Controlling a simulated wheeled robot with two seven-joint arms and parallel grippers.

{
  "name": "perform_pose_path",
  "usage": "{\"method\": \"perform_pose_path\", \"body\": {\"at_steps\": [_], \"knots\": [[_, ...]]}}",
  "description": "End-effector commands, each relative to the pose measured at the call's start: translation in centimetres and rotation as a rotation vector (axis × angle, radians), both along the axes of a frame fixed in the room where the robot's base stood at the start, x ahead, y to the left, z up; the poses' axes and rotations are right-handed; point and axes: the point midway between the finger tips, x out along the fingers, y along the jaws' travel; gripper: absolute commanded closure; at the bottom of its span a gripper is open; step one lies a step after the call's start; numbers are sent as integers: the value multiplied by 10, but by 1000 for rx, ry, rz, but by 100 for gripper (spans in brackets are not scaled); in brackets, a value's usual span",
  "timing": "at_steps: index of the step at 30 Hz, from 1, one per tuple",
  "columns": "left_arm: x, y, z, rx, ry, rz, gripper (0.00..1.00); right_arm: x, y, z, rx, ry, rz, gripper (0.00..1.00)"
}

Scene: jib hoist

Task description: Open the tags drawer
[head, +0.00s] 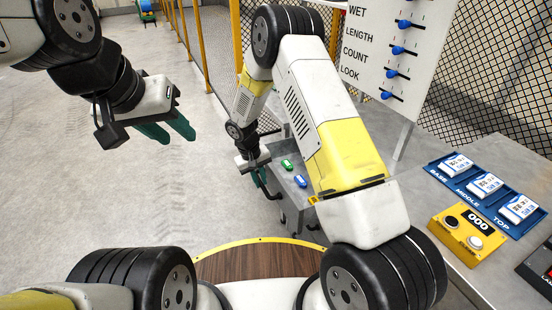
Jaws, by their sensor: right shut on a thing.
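The tags drawer (298,197) is a grey metal tray at the front of the bench, partly behind my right arm. Its open top shows a green tag (287,165) and a blue tag (300,181) inside. My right gripper (262,185) is at the drawer's left end, shut on the dark handle (273,195) there; the exact contact is small and partly hidden. My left gripper (178,134) hangs over the floor at the left, its green fingers apart with nothing between them.
On the bench (424,220) at the right are a blue rack (460,187) with white cards marked BASE, MIDDLE and TOP, and a yellow counter box (467,234). A white board (395,35) with blue sliders stands behind. Mesh fencing is beyond; floor at left is clear.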

Motion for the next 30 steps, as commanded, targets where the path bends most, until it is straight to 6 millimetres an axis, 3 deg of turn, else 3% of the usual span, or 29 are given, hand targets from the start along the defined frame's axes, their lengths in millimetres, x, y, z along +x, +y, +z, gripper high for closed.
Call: {"method": "perform_pose_path", "body": {"at_steps": [1, 6, 15, 21, 30], "knots": [[0, 0, 0, 0, 0, 0, 64, -6, 16, 0, -1, 0, 8, 100], [0, 0, 0, 0, 0, 0, 64, -22, 59, 0, -2, 2, 6, 100], [0, 0, 0, 0, 0, 0, 64, -43, 116, 0, 0, 1, 3, 100], [0, 0, 0, 0, 0, 0, 64, -50, 137, 0, 0, 1, 2, 100], [0, 0, 0, 0, 0, 0, 64, -53, 145, 0, 0, 1, -1, 100]]}}
